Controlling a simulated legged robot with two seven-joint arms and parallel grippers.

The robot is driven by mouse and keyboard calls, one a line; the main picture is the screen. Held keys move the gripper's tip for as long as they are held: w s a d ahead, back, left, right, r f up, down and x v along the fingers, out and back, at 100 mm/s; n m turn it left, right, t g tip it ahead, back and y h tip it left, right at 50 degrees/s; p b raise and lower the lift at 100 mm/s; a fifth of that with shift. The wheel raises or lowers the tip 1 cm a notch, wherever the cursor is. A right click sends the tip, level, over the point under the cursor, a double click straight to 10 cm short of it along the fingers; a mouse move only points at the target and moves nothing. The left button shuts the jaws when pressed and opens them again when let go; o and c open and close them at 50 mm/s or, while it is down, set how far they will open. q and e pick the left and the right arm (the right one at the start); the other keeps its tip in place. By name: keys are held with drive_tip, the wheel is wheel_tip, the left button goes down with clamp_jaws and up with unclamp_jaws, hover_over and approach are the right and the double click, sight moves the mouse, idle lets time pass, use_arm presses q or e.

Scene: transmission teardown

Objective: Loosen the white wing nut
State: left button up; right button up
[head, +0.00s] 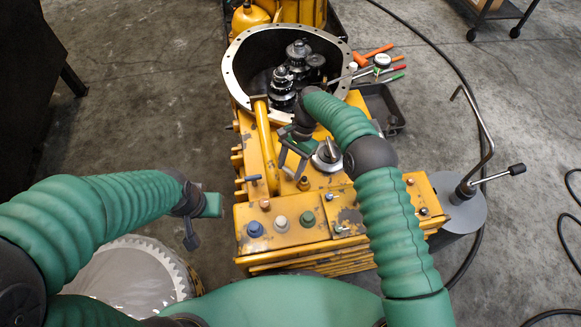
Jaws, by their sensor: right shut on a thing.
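The yellow transmission housing (268,262) stands in the middle of the head view, its round bell end open at the far side. My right gripper (291,170) points down over its top, between the long yellow tube and a silver cone-shaped part. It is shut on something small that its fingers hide. I cannot make out the white wing nut for certain. A pale round knob (281,223) sits on the near top plate, between a blue knob (255,228) and a green knob (307,218). My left gripper (202,222) is left of the housing, apart from it; its jaw gap is unclear.
Dark gears (283,88) stand inside the bell end. Tools with orange, red and green handles (374,56) lie beyond it at the right. A grey stand with a bent rod (466,190) is at the right. A toothed ring (135,275) lies at the lower left.

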use_arm(q)
drive_tip(key=shift+b+x, duration=0.7)
drive_tip(key=shift+x, duration=0.1)
use_arm(e)
drive_tip(key=shift+w+n+h, duration=0.15)
drive_tip(key=shift+n+h, duration=0.25)
drive_tip(key=shift+n, duration=0.6)
use_arm(q)
drive_tip(key=shift+s, duration=0.2)
use_arm(e)
drive_tip(key=shift+r, duration=0.1)
use_arm(q)
drive_tip(key=shift+f, duration=0.1)
use_arm(e)
drive_tip(key=o, duration=1.4)
drive_tip(key=shift+a, duration=0.1)
